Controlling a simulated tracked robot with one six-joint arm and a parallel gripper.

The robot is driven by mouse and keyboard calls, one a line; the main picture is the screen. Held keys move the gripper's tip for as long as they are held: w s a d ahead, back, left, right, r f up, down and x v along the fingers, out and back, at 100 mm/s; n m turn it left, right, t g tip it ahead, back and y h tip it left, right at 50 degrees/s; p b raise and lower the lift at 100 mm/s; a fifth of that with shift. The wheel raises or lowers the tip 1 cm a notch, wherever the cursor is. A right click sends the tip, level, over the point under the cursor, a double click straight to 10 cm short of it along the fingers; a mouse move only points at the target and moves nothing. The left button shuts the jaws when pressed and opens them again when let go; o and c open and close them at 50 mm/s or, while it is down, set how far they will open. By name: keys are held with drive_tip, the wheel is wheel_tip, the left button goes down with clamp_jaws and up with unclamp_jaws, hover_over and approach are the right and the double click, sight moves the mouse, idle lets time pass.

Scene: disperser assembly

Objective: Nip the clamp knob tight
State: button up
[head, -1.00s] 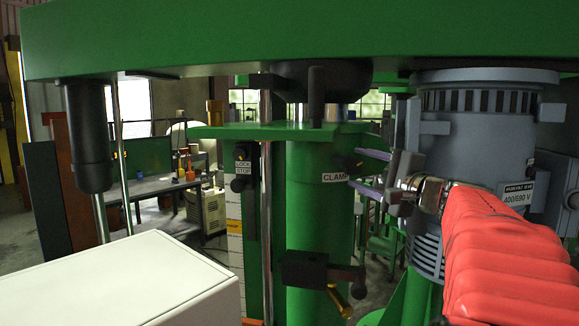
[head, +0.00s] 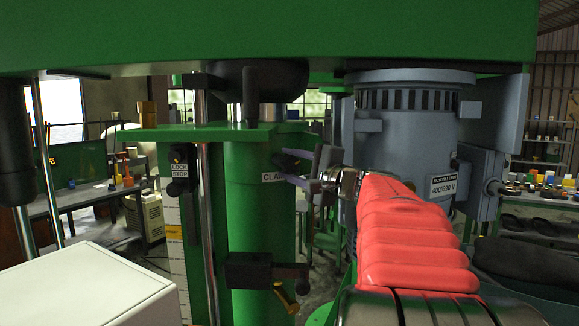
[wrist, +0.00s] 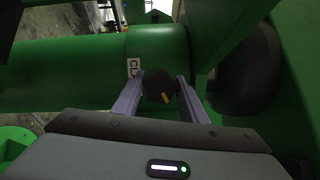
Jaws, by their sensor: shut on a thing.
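The black clamp knob (wrist: 157,86) sits on the green column (head: 258,215) beside the white CLAMP label (head: 272,177). My arm ends in a red ribbed sleeve.
A LOCK STOP switch (head: 179,168) is on the post left of the column. A black block with a lever (head: 262,271) is lower on the column. A green beam (head: 270,35) spans above.

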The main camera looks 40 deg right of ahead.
drive_tip(key=shift+f, duration=0.1)
drive_tip(key=c, duration=0.3)
drive_tip(key=shift+a, duration=0.1)
drive_tip(key=shift+d+f+m, duration=0.1)
drive_tip(key=shift+d+m, duration=0.15)
drive_tip(key=shift+m, duration=0.05)
idle(0.5)
idle(1.0)
drive_tip(key=o, duration=1)
drive_tip(key=shift+a, duration=0.1)
drive_tip(key=shift+c, duration=0.2)
drive_tip(key=shift+s, duration=0.1)
drive_tip(key=s, duration=1.3)
drive_tip(key=shift+s+a+f, duration=0.25)
drive_tip(key=shift+s+a, duration=0.05)
drive_tip(key=shift+a, duration=0.1)
